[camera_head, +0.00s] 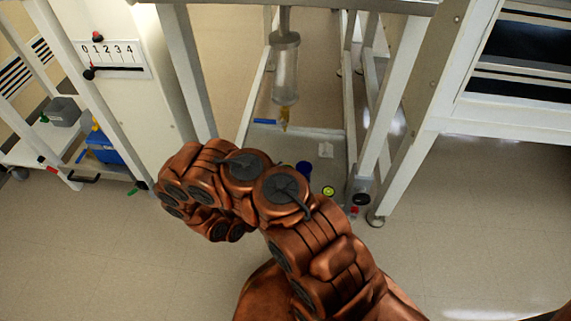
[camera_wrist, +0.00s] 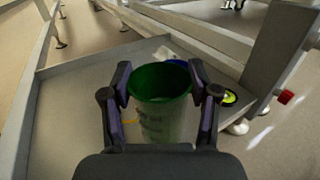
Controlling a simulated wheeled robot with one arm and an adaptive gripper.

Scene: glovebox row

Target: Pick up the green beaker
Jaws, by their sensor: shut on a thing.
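The green beaker (camera_wrist: 162,110) is in the middle of the wrist view, with its open rim facing the camera. My gripper (camera_wrist: 160,85) has one finger on each side of the beaker, just below the rim, and is shut on it. The beaker is over the grey shelf (camera_wrist: 75,100); its base is hidden, so I cannot tell whether it touches the shelf. In the head view my arm covers the gripper and the beaker.
A blue object (camera_head: 303,169) and a yellow-green round item (camera_head: 328,191) lie on the shelf near the beaker. White frame legs (camera_head: 393,110) stand beside the shelf. A clear cylinder (camera_head: 285,70) hangs above it. Open floor (camera_head: 480,220) lies at right.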

